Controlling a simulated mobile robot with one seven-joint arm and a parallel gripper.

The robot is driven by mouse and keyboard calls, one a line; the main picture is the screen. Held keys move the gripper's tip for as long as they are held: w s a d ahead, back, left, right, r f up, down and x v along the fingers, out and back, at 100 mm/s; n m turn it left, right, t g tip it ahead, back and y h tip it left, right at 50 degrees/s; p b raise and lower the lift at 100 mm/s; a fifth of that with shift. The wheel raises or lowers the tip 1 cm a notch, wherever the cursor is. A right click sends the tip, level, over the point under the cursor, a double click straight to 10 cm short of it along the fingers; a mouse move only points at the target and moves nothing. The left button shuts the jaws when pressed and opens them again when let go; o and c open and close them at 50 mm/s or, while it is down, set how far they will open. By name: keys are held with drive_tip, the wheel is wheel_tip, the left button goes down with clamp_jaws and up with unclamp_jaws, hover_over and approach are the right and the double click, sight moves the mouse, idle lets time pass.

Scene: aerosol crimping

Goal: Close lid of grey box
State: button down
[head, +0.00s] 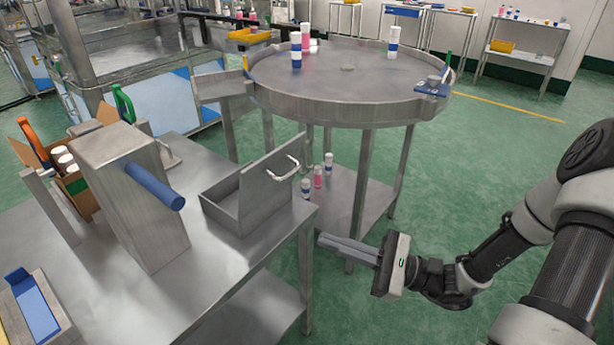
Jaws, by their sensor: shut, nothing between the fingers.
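The grey box (222,208) stands on the metal table near its right end. Its lid (268,186) is raised, standing steeply up along the box's right side. A pale curved handle (283,168) is on the lid's outer face, toward the right. The box's inside is partly visible and looks empty. My gripper (322,240) is to the right of the table and box, past the table's edge. Its fingers point left and are shut with nothing between them. It is apart from the box and lid.
A grey block with a blue rod (155,187) stands left of the box. A round metal table (330,105) with several cans is behind. Small cans (317,178) stand on its lower shelf. A cardboard box (75,185) is at far left. Green floor (480,150) is free behind my arm.

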drive_tip(key=w+d+m+t+h, duration=0.2)
drive_tip(key=w+d+m+t, duration=0.2)
drive_tip(key=m+t, duration=0.4)
drive_tip(key=b+x, duration=0.1)
drive_tip(key=x, duration=1.2)
drive_tip(key=shift+w+r+n+t, duration=0.2)
drive_tip(key=shift+w+n+t, duration=0.1)
